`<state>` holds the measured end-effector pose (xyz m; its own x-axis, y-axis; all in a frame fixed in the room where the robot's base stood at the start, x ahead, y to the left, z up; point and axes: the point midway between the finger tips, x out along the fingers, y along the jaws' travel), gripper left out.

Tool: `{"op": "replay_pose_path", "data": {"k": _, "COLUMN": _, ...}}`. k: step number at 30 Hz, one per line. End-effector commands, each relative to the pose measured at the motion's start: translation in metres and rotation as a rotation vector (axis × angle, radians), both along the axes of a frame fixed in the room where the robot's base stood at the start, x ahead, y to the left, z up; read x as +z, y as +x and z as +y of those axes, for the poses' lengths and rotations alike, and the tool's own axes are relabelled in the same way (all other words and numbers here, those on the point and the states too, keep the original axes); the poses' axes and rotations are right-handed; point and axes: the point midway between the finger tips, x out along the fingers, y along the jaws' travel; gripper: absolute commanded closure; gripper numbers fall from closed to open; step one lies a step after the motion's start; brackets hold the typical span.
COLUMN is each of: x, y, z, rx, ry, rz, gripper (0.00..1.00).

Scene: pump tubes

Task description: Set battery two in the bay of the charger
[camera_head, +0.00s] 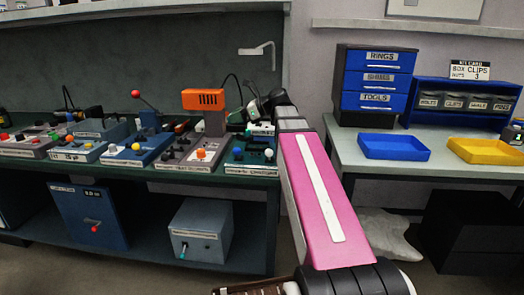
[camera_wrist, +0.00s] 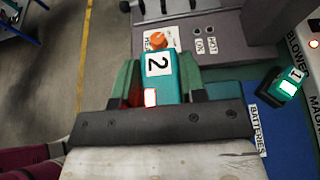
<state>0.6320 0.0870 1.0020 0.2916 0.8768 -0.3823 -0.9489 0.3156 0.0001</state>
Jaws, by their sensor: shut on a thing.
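My gripper (camera_wrist: 163,78) is shut on battery two (camera_wrist: 160,72), a teal block with a white "2" label, seen between the dark green fingers in the wrist view. A red-and-white lit patch shows at its near end. No empty bay is clearly visible.
A grey unit (camera_wrist: 222,38) with an orange knob (camera_wrist: 162,37) lies just beyond battery two. In the head view, an orange-topped post (camera_head: 204,100) stands left of my gripper. Several control boxes fill the bench leftward. A separate table (camera_head: 440,165) with trays stands right.

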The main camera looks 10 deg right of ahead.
Motion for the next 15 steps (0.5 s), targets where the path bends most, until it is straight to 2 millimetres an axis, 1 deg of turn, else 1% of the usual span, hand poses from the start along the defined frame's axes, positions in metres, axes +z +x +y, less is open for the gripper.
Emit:
{"op": "replay_pose_path", "data": {"k": 2, "x": 0.001, "y": -0.003, "z": 0.007, "rx": 0.004, "ry": 0.001, "rz": -0.001, "gripper": 0.96}}
{"op": "replay_pose_path", "data": {"k": 5, "x": -0.002, "y": 0.0, "z": 0.005, "rx": 0.005, "ry": 0.001, "rz": 0.001, "gripper": 0.96}}
{"op": "replay_pose_path", "data": {"k": 8, "x": -0.011, "y": 0.01, "z": -0.009, "rx": 0.004, "ry": 0.002, "rz": 0.001, "gripper": 0.96}}
{"op": "replay_pose_path", "data": {"k": 15, "x": -0.039, "y": 0.036, "z": -0.049, "rx": 0.004, "ry": 0.001, "rz": 0.001, "gripper": 0.96}}
